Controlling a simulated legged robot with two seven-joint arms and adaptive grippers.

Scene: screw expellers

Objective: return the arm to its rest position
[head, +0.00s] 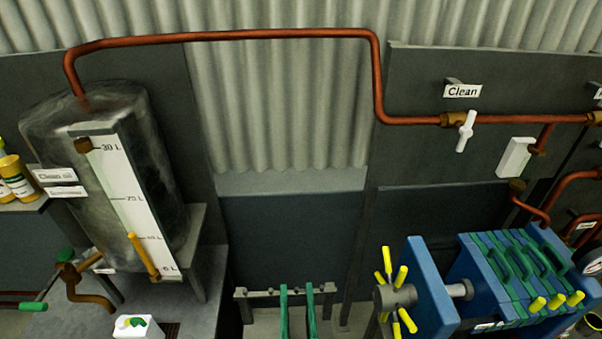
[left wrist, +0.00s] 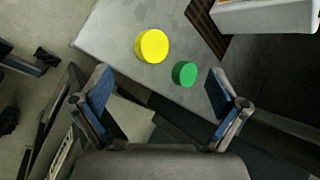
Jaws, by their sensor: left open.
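My left gripper (left wrist: 159,80) shows in the left wrist view. Its two blue-padded fingers are spread wide, with nothing between the pads. Beyond them lie a round yellow piece (left wrist: 153,45) and a smaller round green piece (left wrist: 185,73), over a grey surface (left wrist: 115,32). I see no contact between the fingers and these pieces. Neither arm nor gripper shows in the head view, so the arm's overall pose is hidden. My right gripper is in neither view.
A metal tank (head: 165,150) stands at the left, with a small white box (head: 138,331) below it. A copper pipe (head: 230,35) runs to a white-handled valve (head: 465,131). A blue and green press (head: 500,275) stands at the right. A white object (left wrist: 265,15) borders the wrist view's upper right.

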